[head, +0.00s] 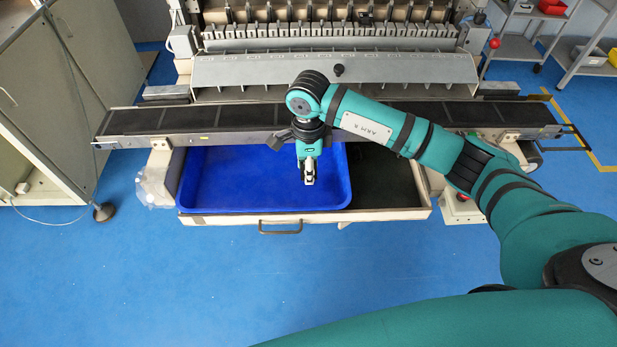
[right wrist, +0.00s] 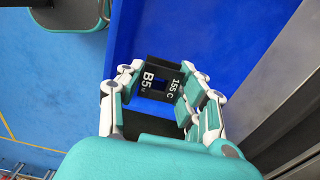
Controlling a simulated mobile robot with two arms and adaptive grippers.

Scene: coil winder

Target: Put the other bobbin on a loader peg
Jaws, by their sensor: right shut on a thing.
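My right gripper (head: 308,178) hangs over the blue tray (head: 230,178) in the head view, pointing down. In the right wrist view the right gripper (right wrist: 160,92) is shut on a black bobbin (right wrist: 150,72), its fingers on either side of it. The bobbin has white print, "B5" and "155 C", and a hole in its middle. The tray's blue floor lies beyond it. In the head view I cannot make out the bobbin. The loader pegs cannot be told apart clearly on the machine (head: 330,35). My left gripper is not in view.
A dark belt-like rail (head: 190,119) crosses in front of the machine, just behind the tray. A small dark knob-like item (head: 339,70) shows on the sloped grey panel (head: 420,68). The tray sits in an open drawer (head: 390,214). Cabinets (head: 75,80) stand at left.

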